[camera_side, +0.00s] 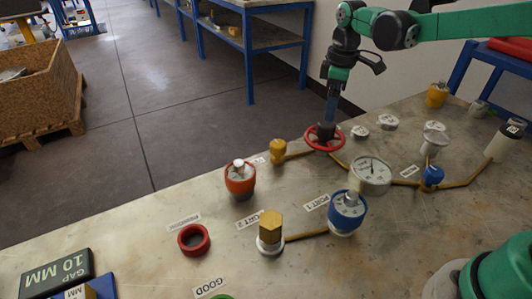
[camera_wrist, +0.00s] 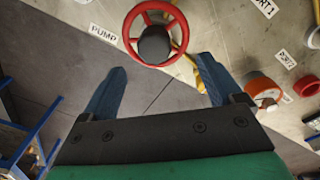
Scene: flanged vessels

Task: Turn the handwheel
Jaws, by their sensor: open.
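The red handwheel (camera_side: 311,143) stands on the bench near its back edge, with a dark round hub at its middle. In the wrist view the handwheel (camera_wrist: 182,30) lies just past my fingertips, with its spokes and dark hub showing. My gripper (camera_side: 330,118) comes down over the wheel from above, its fingers overlapping the hub in the side view. In the wrist view the two blue fingers of my gripper (camera_wrist: 163,63) are spread wide, with nothing between them. I cannot tell whether either finger touches the wheel.
A brass-coloured fitting (camera_side: 278,151) stands left of the wheel, and a pressure gauge (camera_side: 371,172) stands in front right. A PUMP label (camera_wrist: 104,33) lies beside the wheel.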

